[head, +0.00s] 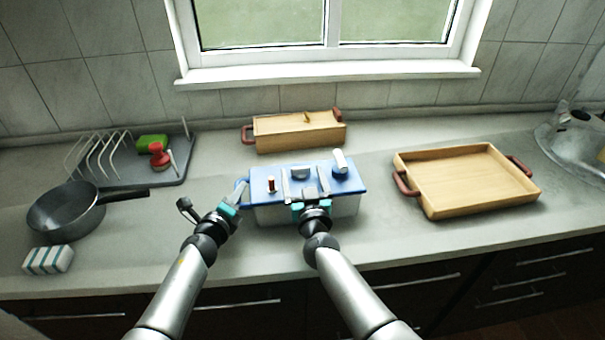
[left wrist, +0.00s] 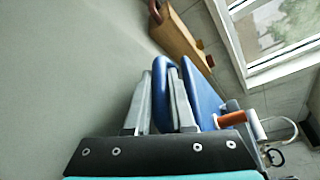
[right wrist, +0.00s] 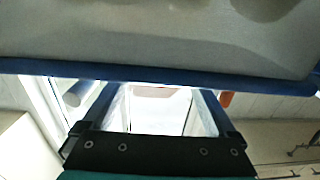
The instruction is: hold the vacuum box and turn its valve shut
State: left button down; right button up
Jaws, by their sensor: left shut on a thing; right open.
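The vacuum box (head: 345,206) has a pale grey body and a blue lid (head: 318,178), and stands on the counter in the middle. On the lid are a small red-and-white post (head: 271,184), a grey knob (head: 300,172) in the middle and a white cylinder (head: 340,160) at right; I cannot tell which is the valve. My left gripper (head: 242,192) is shut on the blue side handle (left wrist: 164,68) at the box's left end. My right gripper (head: 299,186) is open over the lid's front, its fingers (right wrist: 150,108) apart and pointing towards the grey knob.
A wooden box (head: 298,133) with red handles stands behind. A wooden tray (head: 465,180) is at right, near the sink (head: 575,150). At left are a dish rack (head: 170,172), a dark pan (head: 65,212) and a striped sponge (head: 48,260). The counter in front is clear.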

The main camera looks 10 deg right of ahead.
jog(key=shift+w, duration=0.35)
jog(key=shift+c, duration=0.3)
jog(key=c, duration=1.3)
jog(key=shift+d, duration=0.1)
